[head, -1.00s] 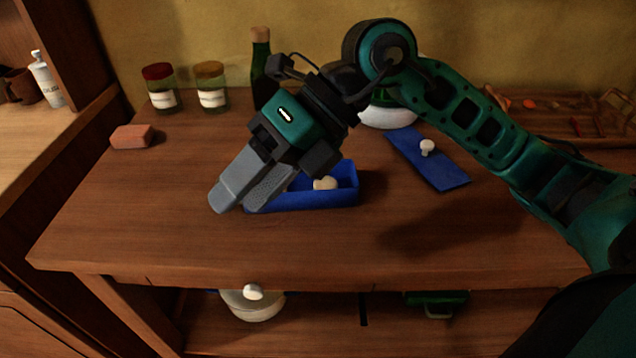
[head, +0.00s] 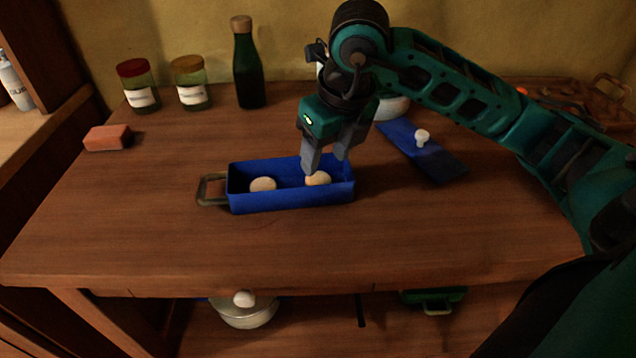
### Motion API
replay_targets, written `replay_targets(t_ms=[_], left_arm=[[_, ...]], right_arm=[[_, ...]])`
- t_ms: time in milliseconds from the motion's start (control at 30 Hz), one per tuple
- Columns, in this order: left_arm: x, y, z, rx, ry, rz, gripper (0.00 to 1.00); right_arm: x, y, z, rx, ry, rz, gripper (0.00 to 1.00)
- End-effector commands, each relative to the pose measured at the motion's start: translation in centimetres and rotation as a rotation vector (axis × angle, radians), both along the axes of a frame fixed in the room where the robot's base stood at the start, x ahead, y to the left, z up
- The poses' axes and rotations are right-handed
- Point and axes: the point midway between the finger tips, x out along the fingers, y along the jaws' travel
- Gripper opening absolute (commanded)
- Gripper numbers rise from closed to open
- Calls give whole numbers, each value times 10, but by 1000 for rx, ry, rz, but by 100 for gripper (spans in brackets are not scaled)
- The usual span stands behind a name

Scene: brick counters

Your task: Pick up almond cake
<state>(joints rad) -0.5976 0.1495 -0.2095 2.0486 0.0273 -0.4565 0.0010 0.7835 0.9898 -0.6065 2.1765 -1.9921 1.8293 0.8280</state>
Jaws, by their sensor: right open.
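A blue open box (head: 290,201) with a metal handle at its left end stands on the wooden table. Two pale round cakes lie inside it: one at the left (head: 263,185) and one at the right (head: 318,179). I cannot tell which of them is the almond cake. My right gripper (head: 326,166) points down over the right part of the box. Its fingers are apart, with one fingertip close to the right cake's upper edge; I cannot tell if they touch. My left gripper is not in view.
A blue lid (head: 428,155) with a white knob lies right of the box. A brick (head: 107,138), two jars, a green bottle (head: 247,70) and a partly hidden white bowl (head: 393,106) stand towards the back. The table's front is clear.

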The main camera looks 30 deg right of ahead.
Motion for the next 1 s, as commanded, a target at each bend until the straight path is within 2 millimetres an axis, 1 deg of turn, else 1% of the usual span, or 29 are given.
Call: replay_targets(t_ms=[133,300,400,667,767,1000], left_arm=[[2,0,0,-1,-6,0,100],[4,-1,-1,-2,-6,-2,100],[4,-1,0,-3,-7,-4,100],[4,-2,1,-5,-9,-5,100],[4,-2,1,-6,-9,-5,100],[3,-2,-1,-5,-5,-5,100]], right_arm=[[3,1,-14,1,3,0,54],[11,2,-40,1,3,0,54],[14,2,-49,2,3,1,54],[15,2,-51,0,0,2,54],[15,2,-51,1,0,2,46],[15,2,-51,1,0,2,23]])
